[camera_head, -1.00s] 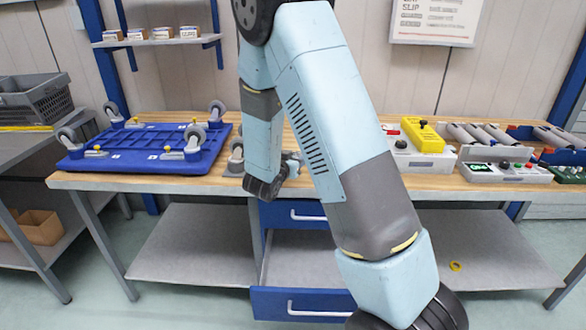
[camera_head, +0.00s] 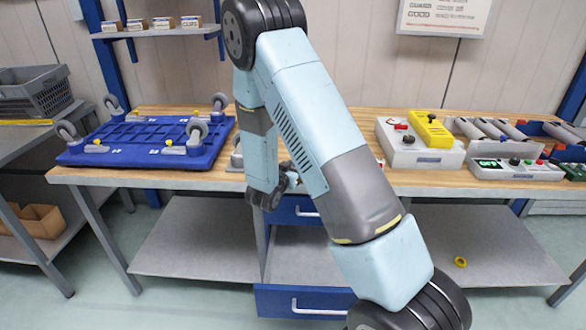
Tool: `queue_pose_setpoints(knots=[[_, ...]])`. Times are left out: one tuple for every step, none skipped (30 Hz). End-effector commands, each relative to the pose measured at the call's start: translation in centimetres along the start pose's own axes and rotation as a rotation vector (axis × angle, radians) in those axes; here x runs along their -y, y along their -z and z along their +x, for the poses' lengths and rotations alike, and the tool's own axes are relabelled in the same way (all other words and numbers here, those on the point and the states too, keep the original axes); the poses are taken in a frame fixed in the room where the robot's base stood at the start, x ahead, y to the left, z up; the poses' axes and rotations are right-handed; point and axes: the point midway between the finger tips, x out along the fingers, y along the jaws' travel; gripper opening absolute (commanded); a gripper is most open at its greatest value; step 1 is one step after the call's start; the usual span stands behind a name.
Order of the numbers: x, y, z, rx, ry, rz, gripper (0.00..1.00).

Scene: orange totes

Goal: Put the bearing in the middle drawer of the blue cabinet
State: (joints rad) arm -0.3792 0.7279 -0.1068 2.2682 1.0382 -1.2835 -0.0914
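The blue cabinet (camera_head: 283,211) is under the workbench, partly behind my arm. Its upper drawer front, with a pale handle, looks shut. A lower blue drawer front (camera_head: 281,302) stands well forward, with a bare grey interior (camera_head: 295,262) visible behind it. Whether this is the middle drawer I cannot tell. My arm's dark wrist end hangs at the bench's front edge, above the cabinet. The gripper fingers are not visible, so I cannot see whether they hold anything. I cannot make out the bearing; a small grey metal part (camera_head: 237,158) shows partly behind my arm.
A blue upturned dolly (camera_head: 140,142) with casters lies on the left of the bench (camera_head: 405,178). Grey control boxes (camera_head: 418,150), one with a yellow unit (camera_head: 432,130), and several grey cylinders stand at the right.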

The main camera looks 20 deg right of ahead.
Motion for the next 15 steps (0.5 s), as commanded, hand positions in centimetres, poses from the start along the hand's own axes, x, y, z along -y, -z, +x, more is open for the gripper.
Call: queue_pose_setpoints(knots=[[0.0, 0.0, 0.0, 0.0, 0.0, 0.0, 0.16], [0.0, 0.0, 0.0, 0.0, 0.0, 0.0, 0.16], [0.0, 0.0, 0.0, 0.0, 0.001, 0.0, 0.16], [0.0, 0.0, 0.0, 0.0, 0.001, 0.0, 0.16], [0.1, -0.1, -0.1, 0.0, 0.001, 0.0, 0.16], [0.1, -0.1, -0.1, 0.0, 0.002, -0.001, 0.16], [0.1, -0.2, -0.1, 0.0, 0.003, -0.001, 0.16], [0.1, -0.3, -0.1, 0.0, 0.003, -0.001, 0.16], [0.2, -0.4, -0.1, 0.0, 0.004, -0.001, 0.16], [0.2, -0.5, -0.1, 0.0, 0.004, -0.001, 0.16], [0.2, -0.5, -0.1, 0.0, 0.004, -0.001, 0.16], [0.2, -0.7, -0.1, 0.0, 0.005, -0.002, 0.16], [0.3, -0.7, -0.1, 0.001, 0.005, -0.002, 0.16], [0.3, -0.8, -0.1, 0.001, 0.006, -0.002, 0.16], [0.3, -1.0, -0.2, 0.002, 0.006, -0.003, 0.16]])
